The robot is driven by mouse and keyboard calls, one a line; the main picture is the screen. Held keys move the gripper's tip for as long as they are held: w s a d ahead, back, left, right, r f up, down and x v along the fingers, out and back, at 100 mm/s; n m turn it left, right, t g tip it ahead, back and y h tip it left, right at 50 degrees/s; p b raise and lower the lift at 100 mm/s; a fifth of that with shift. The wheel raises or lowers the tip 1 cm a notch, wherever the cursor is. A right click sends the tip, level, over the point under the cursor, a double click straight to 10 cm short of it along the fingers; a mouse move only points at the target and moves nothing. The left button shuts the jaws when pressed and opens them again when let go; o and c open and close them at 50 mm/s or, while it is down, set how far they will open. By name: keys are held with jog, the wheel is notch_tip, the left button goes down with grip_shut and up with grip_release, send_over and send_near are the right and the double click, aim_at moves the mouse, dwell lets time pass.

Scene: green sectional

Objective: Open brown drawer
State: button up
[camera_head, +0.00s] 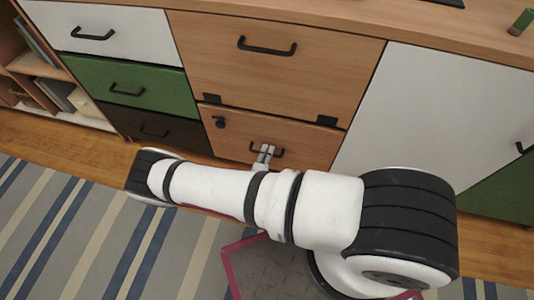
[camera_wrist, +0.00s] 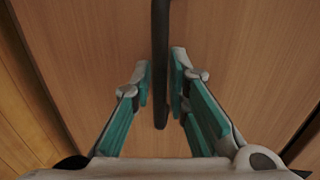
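A wood-brown lower front (camera_head: 300,138) with a black bar handle (camera_head: 280,152) is closed in the middle of the cabinet. A dark brown drawer (camera_head: 128,122) with a dark handle sits at the lower left, also closed. My gripper (camera_head: 264,153) is at the wood-brown front's handle. In the wrist view, my gripper (camera_wrist: 161,80) is open, with one finger on each side of the black handle (camera_wrist: 160,50). Small gaps show between the finger pads and the bar. My arm hides part of the floor below the cabinet.
Above is a larger wooden front (camera_head: 270,75) with its own handle. White (camera_head: 105,28) and green (camera_head: 130,88) drawers stand left, a large white front (camera_head: 430,115) right. A striped rug (camera_head: 60,230) covers the floor at left.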

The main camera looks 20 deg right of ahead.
grip_shut()
jog(key=f+b+v, duration=0.1)
jog(key=f+v, duration=0.1)
jog(key=v, duration=1)
jog(key=s+f+b+v, duration=0.1)
jog(key=f+v, duration=0.2)
jog(key=v, duration=1)
jog(key=shift+a+b, duration=0.3)
jog(key=shift+a, duration=0.05)
jog(key=shift+f, duration=0.15)
jog(key=shift+o, duration=1.3)
grip_release()
